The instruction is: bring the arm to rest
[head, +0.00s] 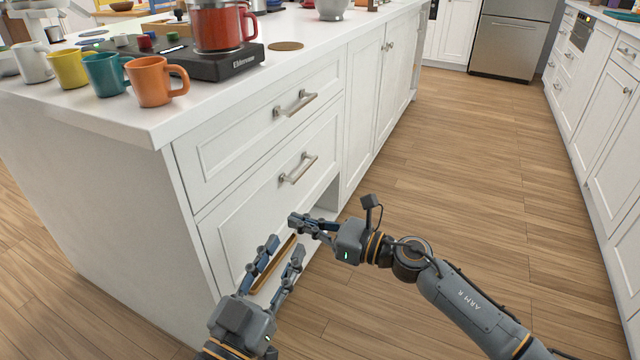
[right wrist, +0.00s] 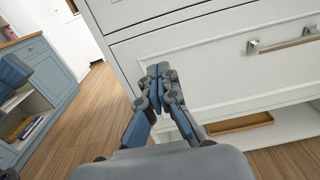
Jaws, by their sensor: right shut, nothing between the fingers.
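My right arm comes in from the lower right in the head view. Its gripper (head: 296,224) is shut and empty, in front of the white island's lower drawers. In the right wrist view the same gripper (right wrist: 159,72) has its fingertips together with a drawer front behind them. My left gripper (head: 284,248) is the lower one, its fingers spread apart with nothing held between them. A wooden tray (head: 273,266) shows beyond and between the left fingers, in the island's low open shelf; the right wrist view also shows the tray (right wrist: 240,124).
The white island (head: 245,145) with handled drawers stands close on the left. Mugs, including an orange one (head: 155,82), and a red pot (head: 217,28) on a black cooker (head: 205,64) stand on top. Wooden floor (head: 480,150) is clear to the right, up to white cabinets (head: 612,140).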

